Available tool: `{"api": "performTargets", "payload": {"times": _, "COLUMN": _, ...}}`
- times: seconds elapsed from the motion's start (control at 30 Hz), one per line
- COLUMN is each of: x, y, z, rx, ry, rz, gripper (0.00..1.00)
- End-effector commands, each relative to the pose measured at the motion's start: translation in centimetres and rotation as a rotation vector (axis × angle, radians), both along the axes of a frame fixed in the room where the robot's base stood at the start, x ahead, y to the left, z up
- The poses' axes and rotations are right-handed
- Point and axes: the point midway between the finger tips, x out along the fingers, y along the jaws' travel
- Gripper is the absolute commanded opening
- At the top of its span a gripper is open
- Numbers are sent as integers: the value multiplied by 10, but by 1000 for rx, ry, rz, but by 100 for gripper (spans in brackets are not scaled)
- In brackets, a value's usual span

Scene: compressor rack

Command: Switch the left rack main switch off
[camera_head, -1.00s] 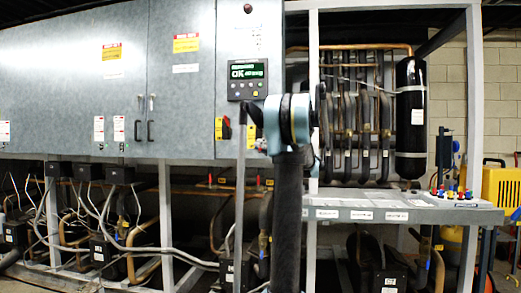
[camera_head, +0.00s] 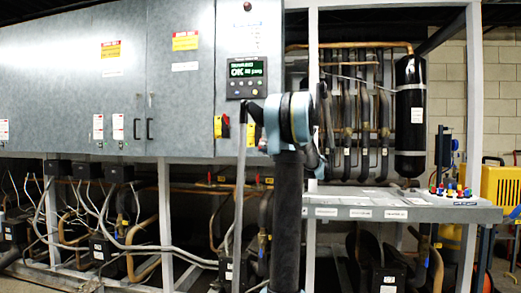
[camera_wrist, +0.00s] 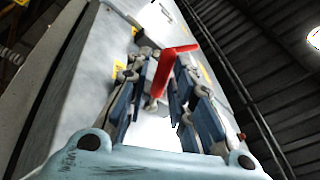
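A red switch handle (camera_wrist: 166,70) shows in the wrist view, between and just beyond the fingers of my gripper (camera_wrist: 163,82). The fingers are apart with a gap, and I cannot tell whether either one touches the handle. In the head view, two small switches on yellow plates, a left one (camera_head: 222,127) and a right one (camera_head: 251,134), sit low on the grey cabinet front. My gripper (camera_head: 250,112) is up at the cabinet close to them, partly hidden by my own wrist. I cannot tell for sure which of the two is between the fingers.
The grey cabinet (camera_head: 185,70) carries a lit display (camera_head: 247,70) above the switches. Copper pipes and cables (camera_head: 130,235) run below it. A grey shelf (camera_head: 390,214) juts out at the right, under vertical pipes and a black cylinder (camera_head: 410,105).

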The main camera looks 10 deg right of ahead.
Motion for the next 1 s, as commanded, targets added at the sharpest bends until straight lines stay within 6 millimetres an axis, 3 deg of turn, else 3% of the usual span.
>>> {"api": "performTargets", "payload": {"times": 0.2, "x": -21, "y": -38, "z": -14, "rx": 0, "ry": 1, "rz": -5, "gripper": 22}}
{"api": "performTargets", "payload": {"times": 0.43, "x": -38, "y": -65, "z": -25, "rx": -1, "ry": 2, "rz": -2, "gripper": 22}}
{"api": "performTargets", "payload": {"times": 1.0, "x": -45, "y": -75, "z": -30, "rx": -1, "ry": 2, "rz": 0, "gripper": 22}}
